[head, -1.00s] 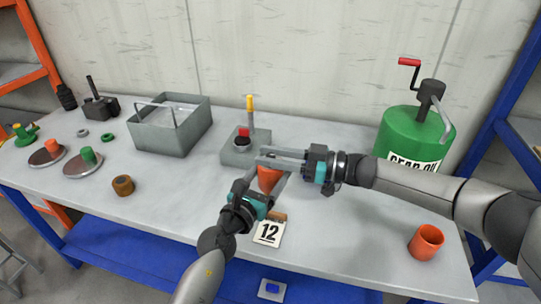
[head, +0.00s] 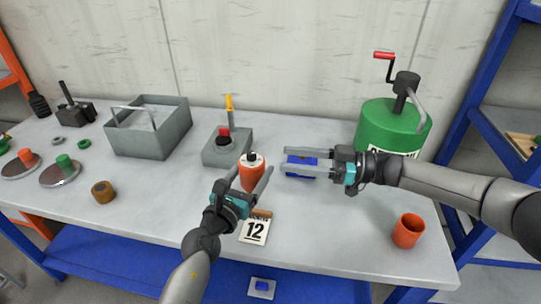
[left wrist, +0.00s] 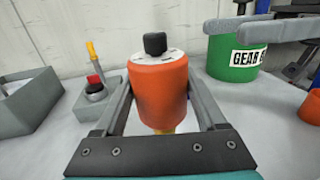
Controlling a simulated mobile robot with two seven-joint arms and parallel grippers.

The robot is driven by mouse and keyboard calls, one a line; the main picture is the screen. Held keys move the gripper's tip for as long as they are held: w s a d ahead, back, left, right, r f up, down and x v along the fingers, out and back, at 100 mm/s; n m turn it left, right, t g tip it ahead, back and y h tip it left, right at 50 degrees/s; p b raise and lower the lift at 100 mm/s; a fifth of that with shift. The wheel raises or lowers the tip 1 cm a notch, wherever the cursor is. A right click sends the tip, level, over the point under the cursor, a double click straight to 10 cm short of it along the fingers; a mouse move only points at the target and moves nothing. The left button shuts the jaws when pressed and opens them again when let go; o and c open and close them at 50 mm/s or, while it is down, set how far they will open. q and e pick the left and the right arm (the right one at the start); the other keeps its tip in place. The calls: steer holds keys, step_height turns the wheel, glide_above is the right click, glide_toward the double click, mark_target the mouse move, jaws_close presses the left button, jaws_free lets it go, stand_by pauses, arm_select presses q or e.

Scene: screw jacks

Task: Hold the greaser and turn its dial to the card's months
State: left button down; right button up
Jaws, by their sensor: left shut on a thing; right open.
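The greaser (head: 252,177) is an orange cylinder with a white dial face and a black knob on top. It stands upright between the fingers of my left gripper (head: 251,183), which is shut on it. The left wrist view shows the greaser (left wrist: 160,95) close up, with its knob (left wrist: 155,43) on top; its dial markings are too small to read. My right gripper (head: 285,161) is open and empty, just right of the greaser and apart from it. The card (head: 255,230) reads 12 and stands on the table in front of the greaser.
A blue object (head: 300,159) lies between my right gripper's fingers in the picture. A grey box with a red button (head: 224,133) stands behind the greaser. An orange cup (head: 408,231) and a green gear oil drum (head: 390,127) are at the right. A grey tray (head: 150,139) stands at the left.

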steer(key=v, duration=0.2)
steer(key=shift+d, duration=0.3)
arm_select(q)
jaws_free()
steer(key=shift+s, duration=0.1)
